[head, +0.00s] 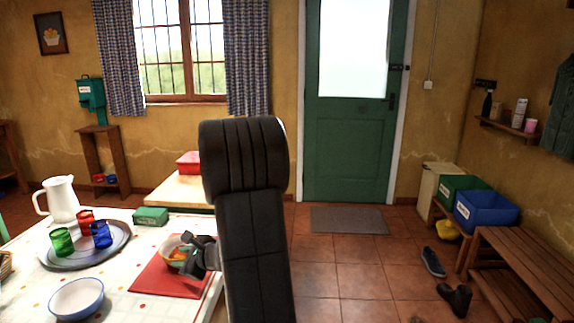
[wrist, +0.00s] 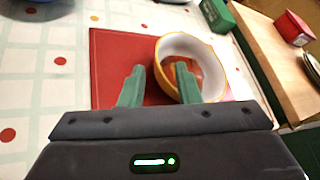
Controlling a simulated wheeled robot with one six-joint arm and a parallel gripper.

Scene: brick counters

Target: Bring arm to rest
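My arm rises in the middle of the head view, and my gripper (head: 200,258) is low over the table at its left. In the wrist view my gripper (wrist: 159,70) has its two green-grey fingers apart, with nothing clearly held. A white and yellow bowl (wrist: 215,48) with an orange-brown inside sits on a red mat (wrist: 110,60). The right finger overlaps the bowl's near left part; I cannot tell whether it touches. In the head view the bowl (head: 170,244) is partly hidden by my gripper, on the red mat (head: 150,283).
The dotted table (head: 120,305) also holds a tray (head: 75,262) with coloured cups, a white jug (head: 62,200), a blue-rimmed bowl (head: 76,299) and a green box (head: 150,216). A wooden counter (head: 178,192) with a red box (head: 188,162) stands behind. The tiled floor at right is mostly open.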

